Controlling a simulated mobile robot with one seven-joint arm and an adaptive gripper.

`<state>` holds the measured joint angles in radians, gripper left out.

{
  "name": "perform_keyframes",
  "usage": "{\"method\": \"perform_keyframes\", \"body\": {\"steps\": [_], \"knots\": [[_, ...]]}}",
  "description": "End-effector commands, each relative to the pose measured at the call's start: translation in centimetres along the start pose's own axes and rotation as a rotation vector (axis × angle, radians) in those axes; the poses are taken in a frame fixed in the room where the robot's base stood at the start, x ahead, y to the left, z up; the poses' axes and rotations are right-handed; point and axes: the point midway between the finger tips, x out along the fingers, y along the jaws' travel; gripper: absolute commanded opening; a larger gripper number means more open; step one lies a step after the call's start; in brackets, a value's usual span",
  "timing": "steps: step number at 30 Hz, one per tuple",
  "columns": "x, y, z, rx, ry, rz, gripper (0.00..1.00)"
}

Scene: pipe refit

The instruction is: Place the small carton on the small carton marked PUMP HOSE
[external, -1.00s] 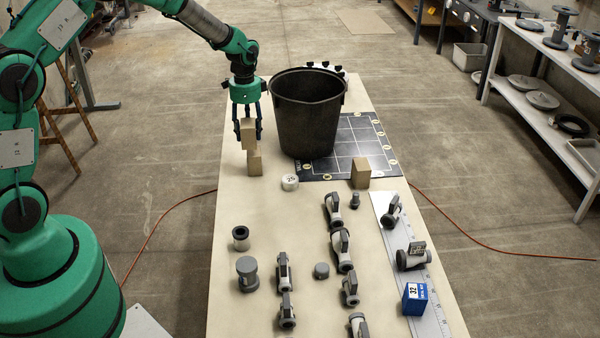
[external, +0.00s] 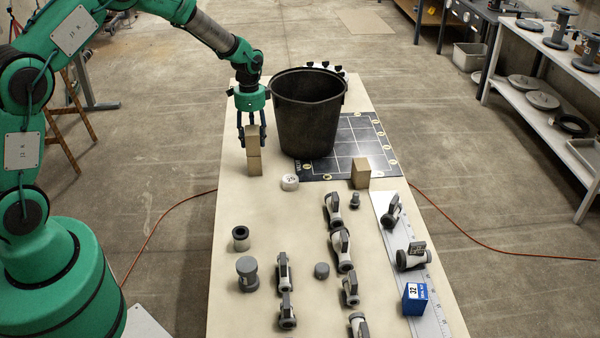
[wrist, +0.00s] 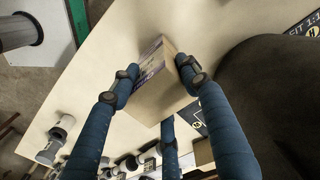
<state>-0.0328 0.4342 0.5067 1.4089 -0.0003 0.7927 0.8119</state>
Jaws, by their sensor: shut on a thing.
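My gripper (external: 251,124) is shut on a small tan carton (external: 253,136) and holds it upright at the left side of the table. That carton sits directly above a second small carton (external: 254,166) standing on the table, and the two look in line with no visible gap. In the wrist view the held carton (wrist: 160,92) is between my blue fingers, with a purple printed label on one side; it hides the lower carton. No PUMP HOSE marking can be read in either view.
A large black bucket (external: 305,125) stands close to the right of my gripper. Several grey valves and a blue box (external: 415,299) occupy the front of the table (external: 225,215).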

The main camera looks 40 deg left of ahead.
Motion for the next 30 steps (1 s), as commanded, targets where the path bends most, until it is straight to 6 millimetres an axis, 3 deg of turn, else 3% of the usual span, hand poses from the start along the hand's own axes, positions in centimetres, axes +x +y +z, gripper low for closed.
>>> {"method": "perform_keyframes", "body": {"steps": [13, 14, 16, 30], "knots": [[0.37, -0.03, -0.03, 0.0, 0.001, -0.001, 0.18], [0.36, -0.03, -0.03, 0.0, 0.001, -0.001, 0.5], [0.33, -0.03, -0.03, 0.0, 0.001, -0.001, 0.64], [-0.18, -0.04, -0.03, 0.0, 0.001, -0.001, 0.65]]}}
